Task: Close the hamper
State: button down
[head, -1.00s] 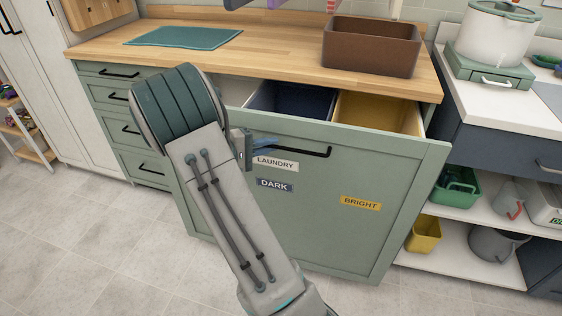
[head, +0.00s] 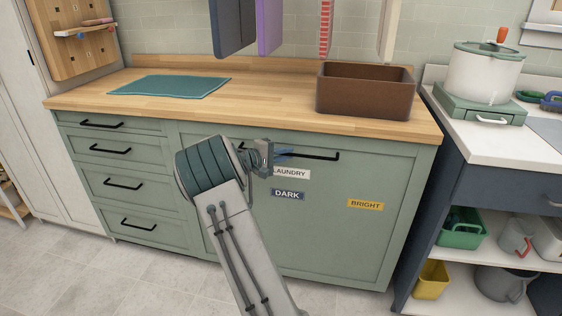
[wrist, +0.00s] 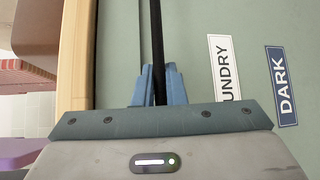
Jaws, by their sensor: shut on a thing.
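The hamper is a wide green pull-out front (head: 330,235) under the wooden counter, with labels LAUNDRY, DARK and BRIGHT. In the head view its front sits in line with the cabinet, and no bins show above it. It has a long black bar handle (head: 318,156) near its top edge. My gripper (head: 285,153) is at the left part of this handle. In the wrist view the blue fingers (wrist: 158,85) stand on both sides of the black handle (wrist: 156,45), shut on it.
A brown box (head: 365,90) and a teal mat (head: 170,86) lie on the counter (head: 270,98). Drawers with black handles (head: 122,185) are to the left. A dark shelf unit with a green bin (head: 462,230) and a yellow bin (head: 431,280) stands to the right.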

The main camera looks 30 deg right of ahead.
jog(key=shift+w+d, duration=0.15)
jog(key=shift+w, duration=0.1)
jog(key=shift+w+r, duration=0.1)
jog(key=shift+r, duration=0.05)
jog(key=c, duration=1.5)
grip_release()
jog(key=shift+w+d, duration=0.1)
jog(key=shift+d, duration=0.05)
jog(key=a, duration=0.4)
jog(key=a+r+p, duration=0.1)
jog(key=a, duration=0.8)
jog(key=shift+a+r, duration=0.35)
jog(key=shift+a, duration=0.05)
jog(key=shift+r, duration=0.1)
